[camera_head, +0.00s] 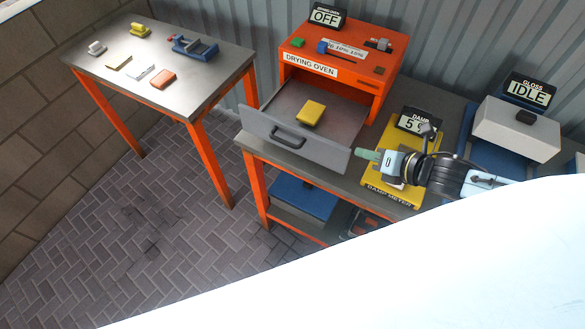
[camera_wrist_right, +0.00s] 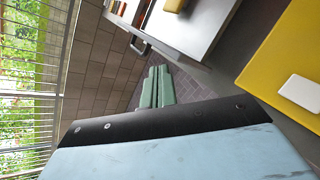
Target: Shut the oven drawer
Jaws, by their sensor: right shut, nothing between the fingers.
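The orange drying oven (camera_head: 345,62) stands on the grey bench in the head view. Its grey drawer (camera_head: 335,112) is pulled out toward the front left, with a dark handle (camera_head: 287,137) on its front panel. A yellow block (camera_head: 311,112) lies in the drawer. My right gripper (camera_head: 362,155) is shut and empty, just right of the drawer front's right end, over the bench by the yellow damp meter. The right wrist view shows its green fingers (camera_wrist_right: 157,88) together, with the drawer front (camera_wrist_right: 195,30) and handle (camera_wrist_right: 138,46) beyond them. My left gripper is out of view.
The yellow damp meter (camera_head: 376,198) and a gloss meter (camera_head: 515,130) stand right of the oven. A steel table (camera_head: 190,85) with several small parts is at the left. The paved floor (camera_head: 150,220) in front of the drawer is clear.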

